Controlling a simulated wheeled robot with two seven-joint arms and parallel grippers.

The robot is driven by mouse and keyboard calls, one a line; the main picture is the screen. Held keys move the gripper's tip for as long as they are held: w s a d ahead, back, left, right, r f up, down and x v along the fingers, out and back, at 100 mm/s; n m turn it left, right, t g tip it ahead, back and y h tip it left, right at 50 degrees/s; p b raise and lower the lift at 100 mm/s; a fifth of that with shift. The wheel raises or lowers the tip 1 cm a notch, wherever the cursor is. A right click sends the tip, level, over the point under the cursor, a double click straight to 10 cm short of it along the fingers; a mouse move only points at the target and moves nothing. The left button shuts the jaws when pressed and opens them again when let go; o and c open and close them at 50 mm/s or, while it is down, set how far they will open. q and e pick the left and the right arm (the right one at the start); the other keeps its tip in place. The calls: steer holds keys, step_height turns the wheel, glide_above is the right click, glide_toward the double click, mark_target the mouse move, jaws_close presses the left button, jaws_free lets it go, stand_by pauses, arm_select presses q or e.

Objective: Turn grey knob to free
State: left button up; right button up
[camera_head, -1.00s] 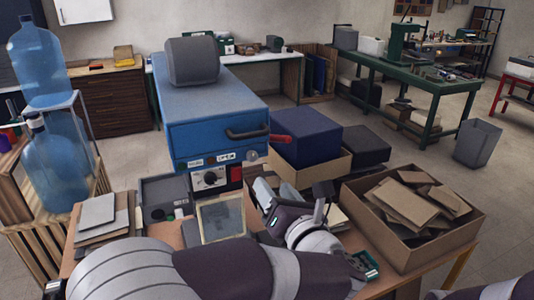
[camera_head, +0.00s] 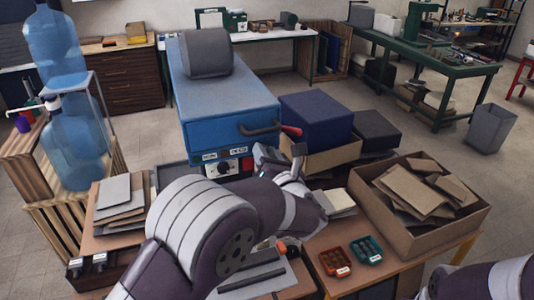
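The blue machine (camera_head: 225,108) stands on the bench with a control panel low on its front. The panel carries a small dark grey round knob (camera_head: 223,168) on a white plate. A red piece beside the knob is partly hidden by my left arm. My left gripper (camera_head: 278,163) is just right of the panel, apart from the knob and below the red-tipped handle (camera_head: 268,130). Its fingers are small and partly hidden, so I cannot tell how far they are apart. Only part of my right arm shows at the lower right; its gripper is out of view.
A carton of cardboard scraps (camera_head: 408,235) stands right of my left arm. A dark blue box (camera_head: 315,118) sits behind the gripper. Small red (camera_head: 337,262) and green (camera_head: 367,250) trays lie at the front. Grey sheets (camera_head: 117,205) are stacked at left.

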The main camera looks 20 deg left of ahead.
arm_select(q)
jaws_close()
steer(key=shift+f, duration=0.1)
steer(key=shift+m+b, duration=2.65)
steer(key=shift+m, duration=6.35)
